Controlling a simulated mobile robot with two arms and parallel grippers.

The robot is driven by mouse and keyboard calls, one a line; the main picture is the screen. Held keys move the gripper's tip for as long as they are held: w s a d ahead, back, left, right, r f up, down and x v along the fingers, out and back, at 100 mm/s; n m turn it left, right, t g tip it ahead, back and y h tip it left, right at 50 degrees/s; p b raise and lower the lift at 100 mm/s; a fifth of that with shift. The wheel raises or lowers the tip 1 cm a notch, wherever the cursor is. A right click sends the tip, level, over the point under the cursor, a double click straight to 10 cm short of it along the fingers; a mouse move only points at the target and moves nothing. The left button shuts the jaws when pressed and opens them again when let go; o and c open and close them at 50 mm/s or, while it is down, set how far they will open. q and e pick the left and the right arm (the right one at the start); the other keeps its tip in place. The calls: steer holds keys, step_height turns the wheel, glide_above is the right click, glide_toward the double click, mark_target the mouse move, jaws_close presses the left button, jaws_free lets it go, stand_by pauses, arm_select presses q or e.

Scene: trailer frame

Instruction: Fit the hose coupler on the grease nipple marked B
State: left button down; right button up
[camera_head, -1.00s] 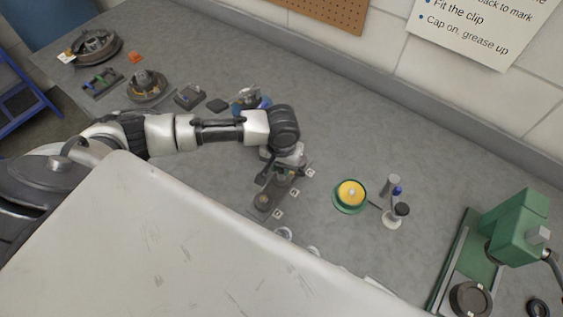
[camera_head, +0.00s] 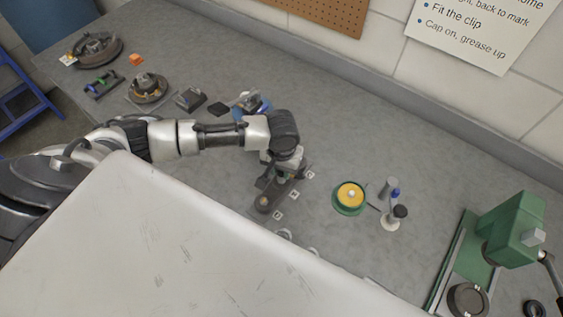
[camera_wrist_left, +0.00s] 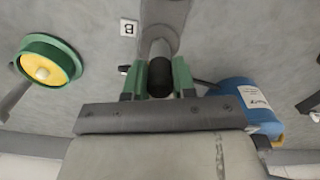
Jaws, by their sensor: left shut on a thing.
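My left gripper (camera_head: 272,175) is over the dark bar (camera_head: 264,203) on the bench. In the left wrist view its green-padded fingers (camera_wrist_left: 159,80) are shut on a dark round piece (camera_wrist_left: 160,77), which seems to be the hose coupler. A pale metal cylinder shows just beyond that piece, against the grey bar (camera_wrist_left: 167,10). The label B (camera_wrist_left: 128,28) lies on the bench left of the fingers. The nipple at B is hidden, so I cannot tell whether the coupler touches it. My right gripper is not in view.
A green dish with a yellow middle (camera_head: 350,196) and small bottles (camera_head: 398,212) stand to the right. A green press (camera_head: 515,235) is at far right. A blue cylinder (camera_wrist_left: 248,105) lies near the fingers. Several parts (camera_head: 148,90) sit at back left.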

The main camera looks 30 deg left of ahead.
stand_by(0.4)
arm_select(q)
steer(key=shift+c, duration=2.2)
jaws_free()
steer(key=shift+r, duration=0.1)
step_height(320, 180, up, 5)
steer(key=p, duration=0.6)
steer(key=shift+r+p, duration=0.3)
steer(key=shift+r, duration=0.6)
